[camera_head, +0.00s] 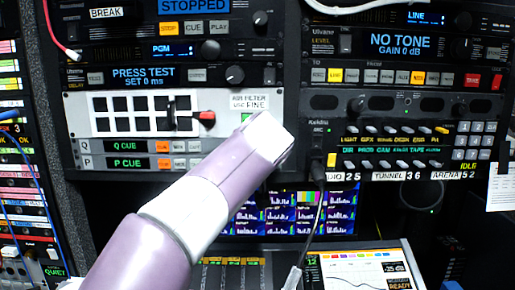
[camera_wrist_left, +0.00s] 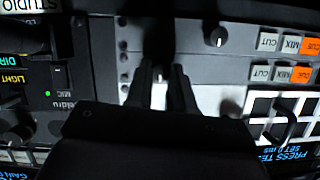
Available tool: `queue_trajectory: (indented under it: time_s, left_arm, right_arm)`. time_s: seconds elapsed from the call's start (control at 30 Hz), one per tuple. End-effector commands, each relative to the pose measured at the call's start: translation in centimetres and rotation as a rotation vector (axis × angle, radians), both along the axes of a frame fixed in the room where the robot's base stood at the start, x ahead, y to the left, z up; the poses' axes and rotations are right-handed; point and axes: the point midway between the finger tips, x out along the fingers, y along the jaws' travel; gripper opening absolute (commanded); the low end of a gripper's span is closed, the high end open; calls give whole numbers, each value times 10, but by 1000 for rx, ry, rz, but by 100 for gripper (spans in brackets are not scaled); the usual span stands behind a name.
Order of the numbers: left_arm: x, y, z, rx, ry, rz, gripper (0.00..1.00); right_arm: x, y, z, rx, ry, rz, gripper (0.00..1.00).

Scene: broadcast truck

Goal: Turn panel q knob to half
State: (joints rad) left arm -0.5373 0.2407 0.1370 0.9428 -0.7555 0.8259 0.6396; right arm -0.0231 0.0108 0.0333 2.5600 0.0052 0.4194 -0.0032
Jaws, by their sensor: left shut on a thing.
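My left arm comes in from the lower left in the head view. Its gripper (camera_head: 284,155) is at the right end of the Q row (camera_head: 126,146) and hides that end. In the left wrist view, which is turned upside down, my left gripper's (camera_wrist_left: 161,72) two dark fingers are shut on a small dark knob (camera_wrist_left: 160,76), level with the Q row's buttons (camera_wrist_left: 284,74). I take it for the panel q knob; its pointer mark cannot be made out. Another black knob (camera_wrist_left: 218,38) with a white mark sits on the P row, clear of the fingers. My right gripper is not in view.
The P row (camera_head: 126,162) lies just below the Q row. A white panel with a red-tipped lever (camera_head: 207,117) is just above. To the right are a black cable plug (camera_head: 317,170) and an intercom panel (camera_head: 405,150). Lit monitors (camera_head: 308,213) stand below.

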Motion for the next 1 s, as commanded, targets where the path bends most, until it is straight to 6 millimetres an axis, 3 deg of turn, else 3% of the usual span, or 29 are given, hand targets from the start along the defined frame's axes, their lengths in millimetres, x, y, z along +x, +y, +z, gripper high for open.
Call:
queue_trajectory:
  time_s: [0.67, 0.7, 0.77, 1.0]
  left_arm:
    - [1, -1, -4, 61, 8, 0, 0]
    - [1, -1, -4, 61, 8, 0, 29]
    - [1, -1, -4, 61, 8, 0, 48]
    - [0, -1, -2, 59, 4, 0, 48]
  right_arm:
    - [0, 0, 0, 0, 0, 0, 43]
    - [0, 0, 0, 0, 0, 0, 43]
    - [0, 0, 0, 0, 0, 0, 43]
    - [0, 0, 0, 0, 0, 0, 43]
